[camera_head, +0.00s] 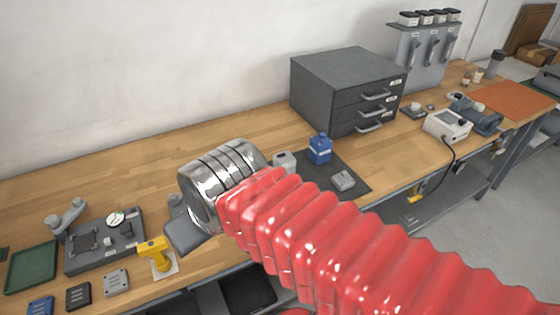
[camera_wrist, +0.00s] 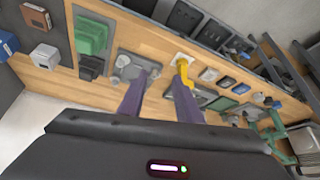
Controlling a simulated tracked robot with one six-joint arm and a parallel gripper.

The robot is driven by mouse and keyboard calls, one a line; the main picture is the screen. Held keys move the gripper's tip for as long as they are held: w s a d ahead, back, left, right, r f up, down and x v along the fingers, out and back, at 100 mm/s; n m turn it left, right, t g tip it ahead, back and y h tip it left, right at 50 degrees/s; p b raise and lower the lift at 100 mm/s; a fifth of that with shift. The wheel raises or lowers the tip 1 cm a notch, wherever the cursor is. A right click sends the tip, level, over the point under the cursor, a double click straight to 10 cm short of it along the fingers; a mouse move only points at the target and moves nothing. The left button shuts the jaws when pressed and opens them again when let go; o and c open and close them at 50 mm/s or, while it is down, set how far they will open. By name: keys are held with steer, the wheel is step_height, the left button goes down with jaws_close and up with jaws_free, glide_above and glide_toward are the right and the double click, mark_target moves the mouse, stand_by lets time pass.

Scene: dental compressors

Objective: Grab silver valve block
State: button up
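A silver block with a round port (camera_head: 284,160) stands at the left edge of the dark mat, partly behind my red arm sleeve in the head view. In the wrist view this silver block (camera_wrist: 45,57) is at the far left, beside a blue block (camera_wrist: 8,45).
A green block (camera_wrist: 92,35) and a black block (camera_wrist: 92,65) sit between the silver block and my gripper. A yellow-handled valve (camera_head: 153,252) stands near the bench's front edge. A grey drawer cabinet (camera_head: 325,95) stands behind the mat (camera_head: 355,168).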

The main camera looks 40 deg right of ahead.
steer(key=shift+o, duration=1.4)
steer(key=shift+w+d, duration=0.2)
steer(key=o, duration=0.6)
steer(key=w+d+h, duration=0.1)
steer(key=w+d, duration=0.1)
steer(key=d, duration=0.2)
steer(key=w+d+m+t+h, duration=0.1)
steer(key=w+d, duration=0.1)
steer(key=d, duration=0.2)
steer(key=w+d+m+h, duration=0.1)
steer(key=w+d, duration=0.1)
steer(key=d, duration=0.2)
steer(key=shift+w+t+h, duration=0.1)
steer(key=shift+t+h, duration=0.3)
steer(key=shift+o, duration=0.2)
steer(key=w+d+m+t+h, duration=0.1)
steer(key=w+d+h, duration=0.2)
steer(key=d, duration=1)
steer(key=s+d+f+t+y, duration=0.3)
steer(key=s+d+f, duration=0.2)
steer(key=d+f, duration=0.3)
steer(key=shift+s+d+f, duration=0.15)
steer(key=shift+d+f, duration=0.15)
steer(key=shift+f, duration=0.25)
glide_toward(286, 160)
steer(key=shift+x, duration=2.3)
